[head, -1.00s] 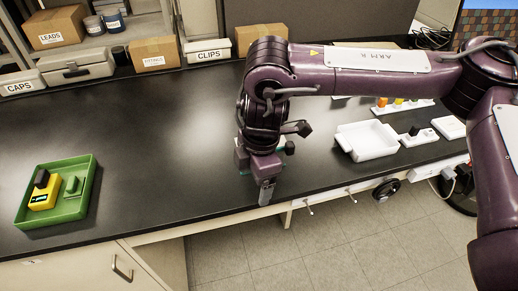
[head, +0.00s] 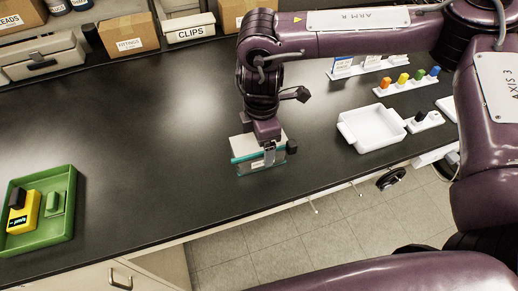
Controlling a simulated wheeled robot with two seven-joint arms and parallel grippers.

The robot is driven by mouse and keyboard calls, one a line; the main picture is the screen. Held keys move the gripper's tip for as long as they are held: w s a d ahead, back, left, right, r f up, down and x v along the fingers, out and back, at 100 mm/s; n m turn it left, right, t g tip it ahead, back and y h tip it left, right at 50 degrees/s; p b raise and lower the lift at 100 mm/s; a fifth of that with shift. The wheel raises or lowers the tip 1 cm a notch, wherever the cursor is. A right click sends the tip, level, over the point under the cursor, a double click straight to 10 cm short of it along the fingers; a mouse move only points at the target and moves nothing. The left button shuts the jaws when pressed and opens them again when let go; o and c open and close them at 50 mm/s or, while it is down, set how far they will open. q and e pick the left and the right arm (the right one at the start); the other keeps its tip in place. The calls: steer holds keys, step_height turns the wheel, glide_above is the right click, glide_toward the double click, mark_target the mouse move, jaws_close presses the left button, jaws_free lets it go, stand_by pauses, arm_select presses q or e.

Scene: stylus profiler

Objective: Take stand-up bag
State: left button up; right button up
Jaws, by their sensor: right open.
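My left gripper is not in view.
A white tray (head: 372,128) and a rack of coloured-top items (head: 405,86) are to the right. A green tray (head: 64,222) holding a yellow device (head: 22,212) is at left. Boxes, including a CLIPS bin (head: 189,30), line the back. Bench between is clear.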

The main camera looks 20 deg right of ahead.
steer(key=shift+w+f, duration=0.2)
steer(key=shift+f, duration=1.15)
steer(key=c, duration=1.1)
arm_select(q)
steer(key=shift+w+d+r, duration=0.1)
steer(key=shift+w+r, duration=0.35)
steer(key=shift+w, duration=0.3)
arm_select(e)
steer(key=shift+r, duration=0.1)
